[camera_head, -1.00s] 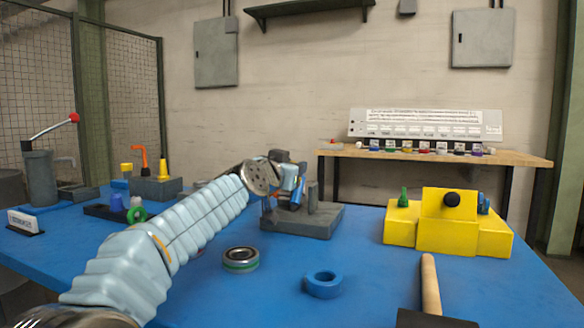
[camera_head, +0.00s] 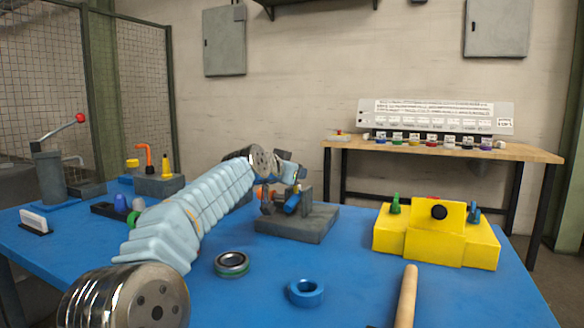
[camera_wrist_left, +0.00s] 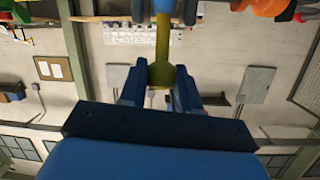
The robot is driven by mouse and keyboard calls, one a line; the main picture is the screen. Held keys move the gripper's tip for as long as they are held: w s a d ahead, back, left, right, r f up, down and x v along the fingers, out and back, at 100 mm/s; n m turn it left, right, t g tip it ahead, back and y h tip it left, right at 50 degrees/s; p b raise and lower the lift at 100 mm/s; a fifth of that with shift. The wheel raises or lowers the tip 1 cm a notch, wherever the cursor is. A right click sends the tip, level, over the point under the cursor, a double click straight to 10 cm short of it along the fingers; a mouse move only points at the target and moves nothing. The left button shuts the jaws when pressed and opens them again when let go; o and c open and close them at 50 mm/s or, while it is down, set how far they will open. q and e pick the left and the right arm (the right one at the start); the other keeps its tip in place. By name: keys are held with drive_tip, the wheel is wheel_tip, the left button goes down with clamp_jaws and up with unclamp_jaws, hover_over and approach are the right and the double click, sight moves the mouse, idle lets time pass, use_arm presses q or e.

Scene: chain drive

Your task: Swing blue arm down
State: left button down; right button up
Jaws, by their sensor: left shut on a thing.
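The blue arm (camera_head: 292,204) is a short blue bar on the dark grey fixture (camera_head: 287,234) at the middle of the table. It slants low between the fixture's posts. My left gripper (camera_head: 290,181) is at the top of this fixture, largely hidden behind my wrist in the head view. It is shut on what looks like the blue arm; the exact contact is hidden. My right gripper is not in view.
A black-and-green ring (camera_head: 232,263), a blue ring (camera_head: 306,292) and a wooden handle (camera_head: 406,297) lie in front. A yellow block (camera_head: 437,234) stands at right. A lever stand (camera_head: 47,177) and small coloured parts are at left.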

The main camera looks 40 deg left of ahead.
use_arm(q)
drive_tip(key=shift+x, duration=1)
drive_tip(key=shift+a+f+b, duration=0.1)
drive_tip(key=shift+a+b, duration=0.05)
drive_tip(key=shift+b, duration=0.15)
drive_tip(key=shift+w+f, duration=0.1)
drive_tip(key=c, duration=0.8)
unclamp_jaws()
drive_tip(key=shift+w+a+f, duration=0.15)
drive_tip(key=shift+w+f, duration=0.2)
drive_tip(key=shift+w, duration=0.05)
drive_tip(key=shift+c, duration=0.2)
drive_tip(key=shift+s+r, duration=0.1)
drive_tip(key=shift+s, duration=0.25)
drive_tip(key=b+v, duration=0.3)
drive_tip(key=v, duration=1)
drive_tip(key=shift+d, duration=0.25)
drive_tip(key=shift+s, duration=0.15)
